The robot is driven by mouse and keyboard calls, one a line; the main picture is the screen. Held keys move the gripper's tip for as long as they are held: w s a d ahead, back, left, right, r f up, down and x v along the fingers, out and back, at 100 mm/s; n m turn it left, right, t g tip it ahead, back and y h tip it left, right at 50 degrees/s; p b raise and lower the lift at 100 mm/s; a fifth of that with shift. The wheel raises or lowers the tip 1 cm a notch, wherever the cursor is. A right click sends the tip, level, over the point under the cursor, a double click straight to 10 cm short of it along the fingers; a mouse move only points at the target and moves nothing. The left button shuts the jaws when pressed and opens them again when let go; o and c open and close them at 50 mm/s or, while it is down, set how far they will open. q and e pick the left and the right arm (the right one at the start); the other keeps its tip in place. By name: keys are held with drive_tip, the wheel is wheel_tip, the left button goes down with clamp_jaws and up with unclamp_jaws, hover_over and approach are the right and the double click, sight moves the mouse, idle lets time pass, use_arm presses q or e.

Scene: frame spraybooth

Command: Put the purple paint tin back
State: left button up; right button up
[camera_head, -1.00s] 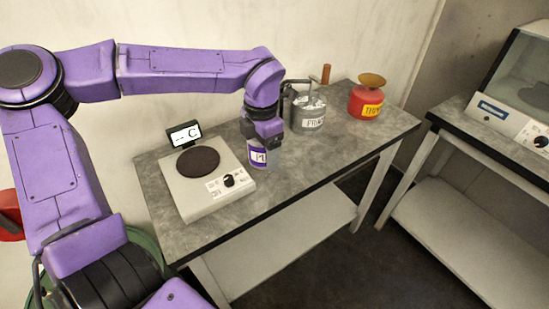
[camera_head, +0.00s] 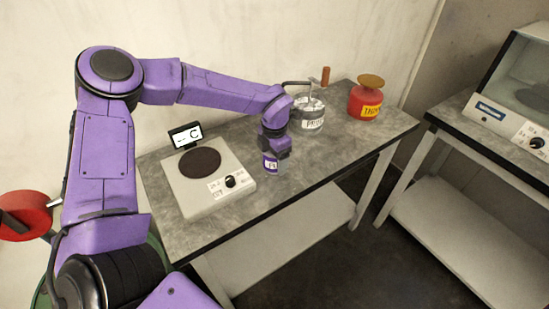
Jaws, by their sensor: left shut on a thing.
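The purple paint tin (camera_head: 271,164) has a white label band with lettering. It is at the table top to the right of the hot plate, and I cannot tell whether its base touches the table. My left gripper (camera_head: 274,151) is shut on the tin from above and hides its top. My right gripper is not in view.
The hot plate (camera_head: 214,188) with a dark disc and small display stands left of the tin. The table front (camera_head: 325,165) is clear. Another bench (camera_head: 455,115) stands at the right.

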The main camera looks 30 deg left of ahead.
use_arm(q)
drive_tip(key=o, duration=1.5)
drive_tip(key=shift+f, duration=0.15)
drive_tip(key=shift+c, duration=0.2)
wheel_tip(320, 180, up, 12)
drive_tip(key=shift+r+b, duration=0.25)
drive_tip(key=shift+b, duration=0.15)
